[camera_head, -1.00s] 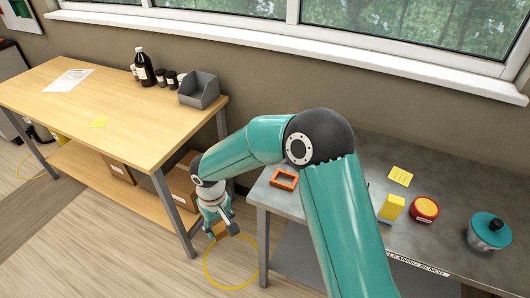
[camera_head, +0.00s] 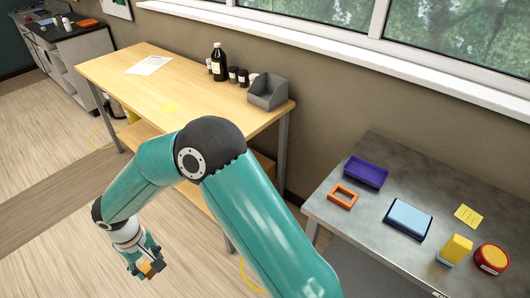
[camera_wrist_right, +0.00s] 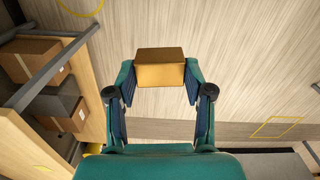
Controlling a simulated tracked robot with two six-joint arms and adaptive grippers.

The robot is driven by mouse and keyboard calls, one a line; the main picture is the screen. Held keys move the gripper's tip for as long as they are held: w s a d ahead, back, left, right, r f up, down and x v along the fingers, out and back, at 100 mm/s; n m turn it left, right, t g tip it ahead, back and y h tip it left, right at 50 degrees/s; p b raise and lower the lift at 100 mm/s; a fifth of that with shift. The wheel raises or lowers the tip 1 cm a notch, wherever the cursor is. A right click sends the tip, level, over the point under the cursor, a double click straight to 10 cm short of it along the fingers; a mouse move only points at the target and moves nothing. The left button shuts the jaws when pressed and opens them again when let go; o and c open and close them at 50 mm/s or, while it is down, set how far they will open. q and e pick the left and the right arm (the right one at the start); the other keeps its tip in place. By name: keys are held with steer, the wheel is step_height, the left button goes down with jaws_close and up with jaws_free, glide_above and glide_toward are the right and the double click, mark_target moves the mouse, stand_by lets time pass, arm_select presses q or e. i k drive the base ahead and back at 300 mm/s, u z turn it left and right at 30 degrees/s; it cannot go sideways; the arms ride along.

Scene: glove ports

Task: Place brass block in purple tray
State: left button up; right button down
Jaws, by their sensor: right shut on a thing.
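The brass block (camera_wrist_right: 160,68) is held between the fingertips of my right gripper (camera_head: 146,266), shut on its two sides. In the head view the gripper hangs over open floor at the lower left, in front of the wooden table, and only part of the block shows. The purple tray (camera_head: 367,172) lies on the grey metal bench at the right, near its back left corner. It looks empty. The gripper and block are well away to the left of it. My left gripper is not in view.
The grey bench (camera_head: 400,166) also bears an orange frame (camera_head: 331,198), a light blue pad (camera_head: 409,218), a yellow block (camera_head: 456,249) and a red round tin (camera_head: 491,257). A wooden table (camera_head: 130,85) with bottles and a grey bin (camera_head: 268,92) stands behind my arm.

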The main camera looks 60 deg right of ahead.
mark_target(365, 174)
steer(key=u, duration=0.15)
steer(key=k, duration=1.2)
steer(key=z, duration=1.1)
steer(key=i, duration=1.3)
steer(key=z, duration=0.3)
